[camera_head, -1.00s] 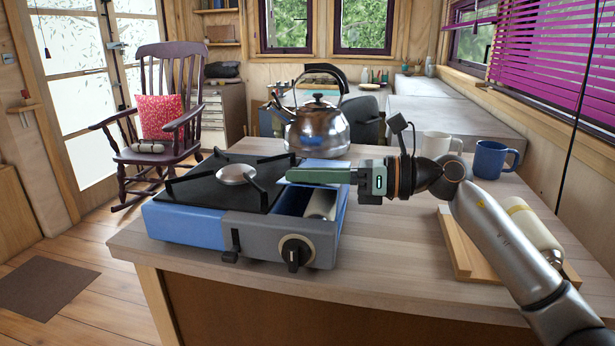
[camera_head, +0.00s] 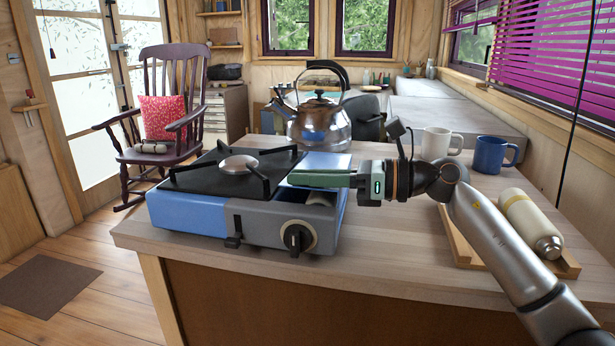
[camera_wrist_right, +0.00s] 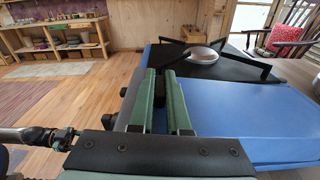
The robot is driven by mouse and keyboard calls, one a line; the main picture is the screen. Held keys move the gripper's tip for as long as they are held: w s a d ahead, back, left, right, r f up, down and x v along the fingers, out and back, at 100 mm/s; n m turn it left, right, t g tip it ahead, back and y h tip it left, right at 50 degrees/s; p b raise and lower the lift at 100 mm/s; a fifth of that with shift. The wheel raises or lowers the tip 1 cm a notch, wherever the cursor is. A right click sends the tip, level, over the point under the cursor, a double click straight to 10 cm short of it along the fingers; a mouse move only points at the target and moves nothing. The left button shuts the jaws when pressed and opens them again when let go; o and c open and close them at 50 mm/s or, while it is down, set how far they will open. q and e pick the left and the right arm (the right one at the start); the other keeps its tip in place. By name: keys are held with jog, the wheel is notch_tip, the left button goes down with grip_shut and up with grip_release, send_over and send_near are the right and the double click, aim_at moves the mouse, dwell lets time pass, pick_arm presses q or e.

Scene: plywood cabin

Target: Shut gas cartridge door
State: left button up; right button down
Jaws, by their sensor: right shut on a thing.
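The camping stove (camera_head: 185,212) stands on the wooden counter. Its blue gas cartridge door (camera_head: 328,163) is part open, tilted up over the compartment at the right end. A pale cartridge (camera_head: 319,199) shows through the gap below. My right gripper (camera_head: 291,179) reaches in from the right over the compartment, its green fingers nearly together. In the right wrist view, the broad blue door (camera_wrist_right: 265,148) lies right beside the fingers (camera_wrist_right: 168,84). The fingers hide the exact contact; I take them to be shut on the door's edge. My left gripper is out of view.
A steel kettle (camera_head: 320,122) stands close behind the stove. A white mug (camera_head: 436,142) and a blue mug (camera_head: 490,155) stand at the back right. A cream flask (camera_head: 528,220) lies on a wooden tray (camera_head: 464,246) by my right arm. The counter's front strip is clear.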

jog(key=c, duration=0.9)
grip_release()
jog(key=shift+d, duration=0.1)
jog(key=v, duration=1.2)
jog(key=shift+s+d, duration=0.15)
